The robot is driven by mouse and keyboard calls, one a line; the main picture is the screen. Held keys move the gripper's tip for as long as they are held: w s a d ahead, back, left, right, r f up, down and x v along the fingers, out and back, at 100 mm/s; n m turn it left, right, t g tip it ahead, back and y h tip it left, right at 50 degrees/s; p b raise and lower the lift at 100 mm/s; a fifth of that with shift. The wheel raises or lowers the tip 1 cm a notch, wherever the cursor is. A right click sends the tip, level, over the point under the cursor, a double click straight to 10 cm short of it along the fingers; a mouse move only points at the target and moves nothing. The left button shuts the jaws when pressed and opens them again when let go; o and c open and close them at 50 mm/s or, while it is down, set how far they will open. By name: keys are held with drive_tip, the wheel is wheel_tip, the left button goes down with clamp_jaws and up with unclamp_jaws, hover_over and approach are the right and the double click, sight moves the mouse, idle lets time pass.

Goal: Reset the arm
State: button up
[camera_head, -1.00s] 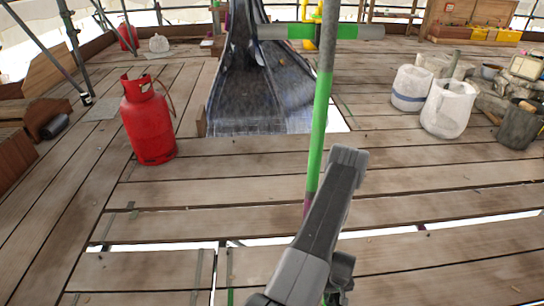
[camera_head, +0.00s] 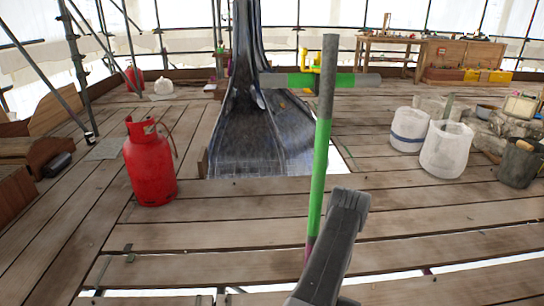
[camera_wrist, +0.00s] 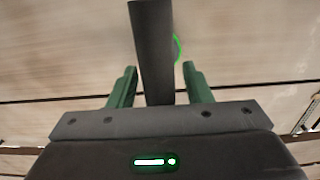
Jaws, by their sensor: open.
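My gripper (camera_wrist: 159,66) shows in the wrist view, with its two green fingers standing apart. A dark grey bar (camera_wrist: 152,40) runs between them from the top edge of the picture. Gaps show between the bar and both fingers, and I cannot tell what the bar is. Blurred pale planks lie beyond the fingers. In the head view, my grey arm link rises from the bottom edge, right of the middle. The fingers cannot be made out there.
A green and grey upright pole (camera_head: 318,190) stands by my arm, with a crossbar (camera_head: 300,80) behind. A red gas cylinder (camera_head: 150,165) stands left, white buckets (camera_head: 446,150) right. A dark spire (camera_head: 245,120) rises through the deck's opening. Planks between are mostly clear.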

wheel_tip(320, 180, up, 11)
drive_tip(key=p, duration=0.4)
drive_tip(key=shift+f, duration=0.1)
wheel_tip(320, 180, down, 13)
drive_tip(key=b, duration=0.4)
drive_tip(key=shift+r+b, duration=0.2)
drive_tip(key=shift+b, duration=0.1)
drive_tip(key=r+p, duration=0.2)
drive_tip(key=r, duration=0.4)
drive_tip(key=r+p, duration=0.3)
drive_tip(key=r, duration=0.3)
drive_tip(key=shift+w+a+r, duration=0.1)
drive_tip(key=shift+w+r, duration=0.1)
drive_tip(key=shift+r, duration=0.1)
drive_tip(key=w+a+r+p, duration=0.5)
drive_tip(key=r+p, duration=0.6)
drive_tip(key=r, duration=0.9)
drive_tip(key=w+a+r+p, duration=0.5)
drive_tip(key=a+r+p, duration=0.3)
drive_tip(key=r, duration=1.3)
drive_tip(key=w+a+r+p, duration=0.5)
drive_tip(key=a+r+p, duration=0.2)
drive_tip(key=r+p, duration=0.9)
wheel_tip(320, 180, up, 4)
drive_tip(key=shift+w+r+m, duration=0.2)
drive_tip(key=shift+m, duration=0.2)
